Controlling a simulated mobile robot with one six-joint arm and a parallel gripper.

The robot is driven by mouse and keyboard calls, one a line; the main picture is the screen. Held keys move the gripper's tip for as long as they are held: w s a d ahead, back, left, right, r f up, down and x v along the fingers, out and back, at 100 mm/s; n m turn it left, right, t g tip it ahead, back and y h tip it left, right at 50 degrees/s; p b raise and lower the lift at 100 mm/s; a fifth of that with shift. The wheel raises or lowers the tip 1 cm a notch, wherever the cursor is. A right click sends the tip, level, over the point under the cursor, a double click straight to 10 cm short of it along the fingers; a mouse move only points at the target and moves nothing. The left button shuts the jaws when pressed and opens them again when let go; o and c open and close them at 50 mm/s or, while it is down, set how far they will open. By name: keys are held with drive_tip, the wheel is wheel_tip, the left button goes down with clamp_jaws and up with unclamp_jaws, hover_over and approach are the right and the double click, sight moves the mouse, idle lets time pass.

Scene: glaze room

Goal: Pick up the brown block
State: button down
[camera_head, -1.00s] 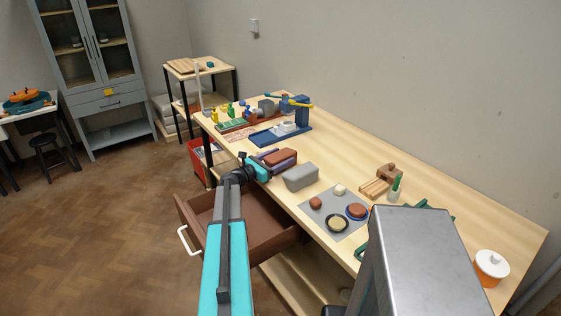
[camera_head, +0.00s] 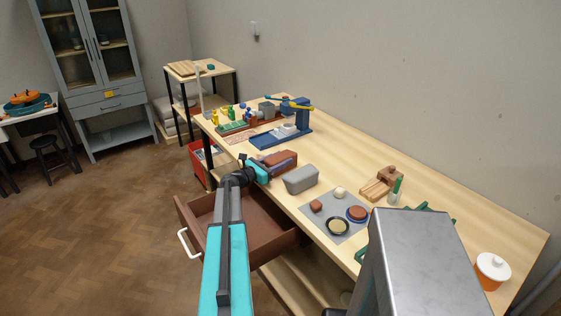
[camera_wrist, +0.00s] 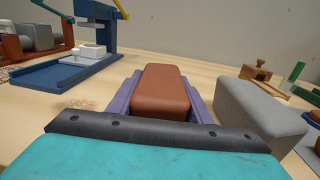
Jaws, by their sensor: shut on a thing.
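The brown block (camera_wrist: 163,92) is between the two purple fingers of my gripper (camera_wrist: 162,84) in the wrist view. The fingers touch its left and right sides, so my gripper is shut on it. The block also shows in the head view (camera_head: 281,159) at the table's front edge, with my gripper (camera_head: 275,165) reaching it from the left. Whether the block's underside touches the table cannot be told.
A grey block (camera_head: 301,179) stands close to the right of the brown block. A blue press-like stand (camera_head: 300,118) is behind. An open brown drawer (camera_head: 262,232) juts out below the table edge. A grey mat (camera_head: 318,217) holds small round pieces.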

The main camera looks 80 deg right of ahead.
sight(280, 156)
drive_tip(key=shift+r+b, duration=1.05)
drive_tip(key=shift+r, duration=4)
